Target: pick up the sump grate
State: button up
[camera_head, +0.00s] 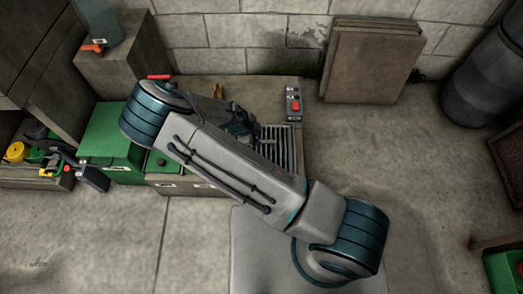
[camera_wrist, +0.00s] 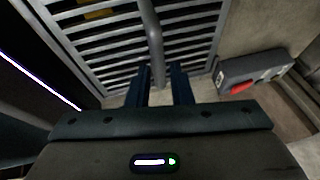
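The sump grate (camera_head: 283,148) is a grey slatted metal grid, partly hidden by my arm in the head view. In the wrist view the grate (camera_wrist: 195,48) fills the upper middle, with parallel bars in a frame. A round grey bar (camera_wrist: 151,35) runs across it and down between my fingers. My gripper (camera_wrist: 160,70) is open, with its two dark fingers apart, one on each side of this bar. I cannot tell whether either finger touches it. In the head view my arm mostly hides the gripper.
A grey control box (camera_head: 293,103) with a red button stands beside the grate; it also shows in the wrist view (camera_wrist: 252,75). Brown boards (camera_head: 370,62) lean on the wall. Green boxes (camera_head: 112,135) stand left, and a dark barrel (camera_head: 487,72) right. Floor right of the grate is clear.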

aim_at(262, 141)
jog(key=b+x, duration=0.3)
jog(key=x, duration=0.3)
jog(key=shift+s+d+f, duration=0.1)
jog(key=shift+d+f, duration=0.05)
jog(key=shift+d, duration=0.15)
grip_shut()
